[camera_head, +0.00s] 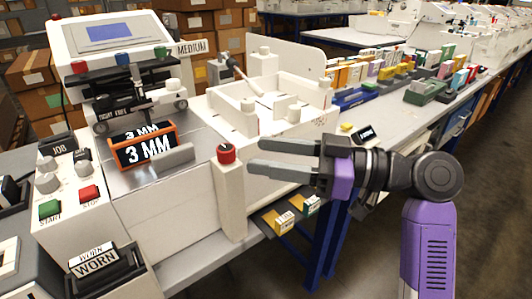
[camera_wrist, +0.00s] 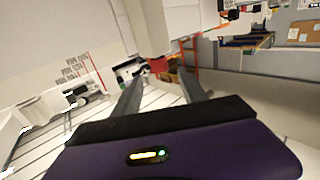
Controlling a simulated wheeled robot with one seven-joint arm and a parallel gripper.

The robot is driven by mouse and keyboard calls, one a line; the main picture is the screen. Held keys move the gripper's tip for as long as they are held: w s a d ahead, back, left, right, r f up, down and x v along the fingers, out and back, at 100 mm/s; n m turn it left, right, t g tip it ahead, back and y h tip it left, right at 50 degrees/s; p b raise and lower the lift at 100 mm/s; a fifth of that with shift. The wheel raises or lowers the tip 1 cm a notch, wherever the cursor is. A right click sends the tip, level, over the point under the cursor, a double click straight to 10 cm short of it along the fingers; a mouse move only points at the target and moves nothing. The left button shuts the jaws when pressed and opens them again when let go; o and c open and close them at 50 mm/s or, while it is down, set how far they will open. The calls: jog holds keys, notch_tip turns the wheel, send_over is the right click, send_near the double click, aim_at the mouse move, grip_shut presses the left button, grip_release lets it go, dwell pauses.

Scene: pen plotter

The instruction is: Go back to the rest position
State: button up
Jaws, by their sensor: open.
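My gripper (camera_head: 275,159) is open and empty, at the right of the head view. Its two grey fingers point left, in front of the white open-topped box (camera_head: 310,88) and close to the white post with the red knob (camera_head: 227,154). I cannot tell whether a finger touches the post. My purple and black arm reaches in from the lower right. In the wrist view the two dark fingers (camera_wrist: 165,92) are spread with nothing held between them.
The plotter machine (camera_head: 110,45) with its screen stands at the left, with an orange-framed "3 MM" sign (camera_head: 142,149) below. A control box with green and red buttons (camera_head: 89,194) and a "WORN" holder (camera_head: 95,262) are at lower left. Coloured boxes line the bench behind. Open floor lies at right.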

jog(key=w+d+r+m+t+h, duration=0.1)
jog(key=w+d+r+m+t, duration=0.2)
jog(key=w+m+t, duration=0.25)
jog(key=w+d+f+m+t+h, duration=0.2)
jog(key=d+f+m+t+h, duration=0.3)
jog(key=t, duration=0.1)
jog(key=s+d+f+m+t+h, duration=0.3)
jog(key=s+d+f+m+h, duration=0.4)
jog(key=s+d+f+h, duration=0.45)
jog(key=s+a+f+n+g, duration=0.15)
jog(key=s+f, duration=0.25)
jog(key=s, duration=0.7)
jog(key=s+f+g, duration=0.2)
jog(key=s+f, duration=0.1)
jog(key=s, duration=0.8)
jog(key=s+a+f+n+g, duration=0.1)
jog(key=s+f, duration=0.3)
jog(key=s, duration=0.6)
notch_tip(320, 180, up, 14)
jog(key=p, duration=1.3)
jog(key=shift+s+f+p, duration=0.25)
jog(key=shift+s+p, duration=0.05)
jog(key=shift+s, duration=0.1)
